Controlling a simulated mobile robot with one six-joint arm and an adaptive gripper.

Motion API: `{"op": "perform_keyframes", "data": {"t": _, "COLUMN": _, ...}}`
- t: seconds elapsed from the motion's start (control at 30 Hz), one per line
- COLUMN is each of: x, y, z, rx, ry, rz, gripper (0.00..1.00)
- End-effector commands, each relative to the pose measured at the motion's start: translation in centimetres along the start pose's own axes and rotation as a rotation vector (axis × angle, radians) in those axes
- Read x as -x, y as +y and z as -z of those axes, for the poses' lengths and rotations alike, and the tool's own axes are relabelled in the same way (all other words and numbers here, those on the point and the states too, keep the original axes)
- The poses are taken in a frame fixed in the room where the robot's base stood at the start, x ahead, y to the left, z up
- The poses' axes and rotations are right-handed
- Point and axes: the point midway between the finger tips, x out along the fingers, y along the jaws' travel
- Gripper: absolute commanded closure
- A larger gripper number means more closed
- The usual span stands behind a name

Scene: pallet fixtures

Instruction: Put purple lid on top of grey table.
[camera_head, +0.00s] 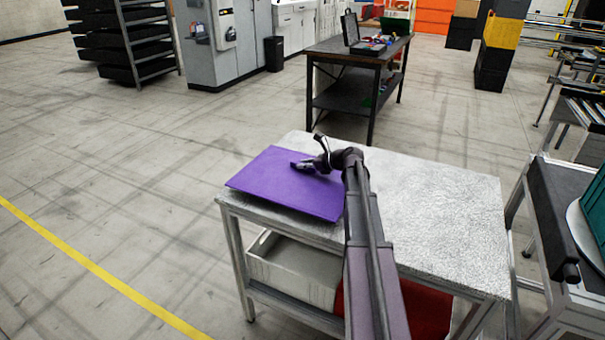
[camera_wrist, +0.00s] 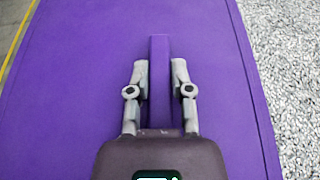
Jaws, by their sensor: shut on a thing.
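The purple lid (camera_head: 272,185) is a flat rectangular panel over the left part of the grey table (camera_head: 430,205). It looks level and lies on or very close to the tabletop; I cannot tell whether it touches. Its left corner reaches about the table's left edge. My gripper (camera_head: 303,165) is above the middle of the lid. In the wrist view, my gripper (camera_wrist: 160,75) is shut on the lid's raised purple handle (camera_wrist: 160,55), with a finger on each side. The wrist view also shows the speckled tabletop (camera_wrist: 290,60) to the right of the lid.
A light grey crate (camera_head: 290,270) and a red container (camera_head: 425,310) sit on the table's lower shelf. The right part of the tabletop is clear. A dark workbench (camera_head: 345,50) stands behind. A conveyor (camera_head: 560,240) is at the right.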

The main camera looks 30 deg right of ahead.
Motion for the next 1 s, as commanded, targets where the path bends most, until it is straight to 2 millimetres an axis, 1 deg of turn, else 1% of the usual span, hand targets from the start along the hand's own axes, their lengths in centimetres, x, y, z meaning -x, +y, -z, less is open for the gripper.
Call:
{"op": "perform_keyframes", "data": {"t": 0.03, "x": -0.3, "y": 0.0, "z": 0.8, "rx": -0.001, "ry": -0.001, "rz": 0.0, "gripper": 1.0}}
{"op": "perform_keyframes", "data": {"t": 0.2, "x": -0.8, "y": 0.0, "z": 1.8, "rx": -0.001, "ry": -0.001, "rz": 0.0, "gripper": 1.0}}
{"op": "perform_keyframes", "data": {"t": 0.77, "x": -0.9, "y": 0.0, "z": 2.2, "rx": 0.0, "ry": -0.001, "rz": -0.001, "gripper": 1.0}}
{"op": "perform_keyframes", "data": {"t": 0.8, "x": -0.9, "y": 0.0, "z": 2.2, "rx": 0.0, "ry": 0.0, "rz": -0.001, "gripper": 0.66}}
{"op": "perform_keyframes", "data": {"t": 0.87, "x": -0.9, "y": 0.0, "z": 2.2, "rx": 0.0, "ry": 0.0, "rz": -0.001, "gripper": 0.48}}
{"op": "perform_keyframes", "data": {"t": 0.9, "x": -0.9, "y": 0.0, "z": 2.2, "rx": 0.0, "ry": 0.0, "rz": -0.001, "gripper": 0.38}}
{"op": "perform_keyframes", "data": {"t": 1.0, "x": -0.9, "y": 0.0, "z": 2.2, "rx": 0.0, "ry": 0.0, "rz": -0.001, "gripper": 0.38}}
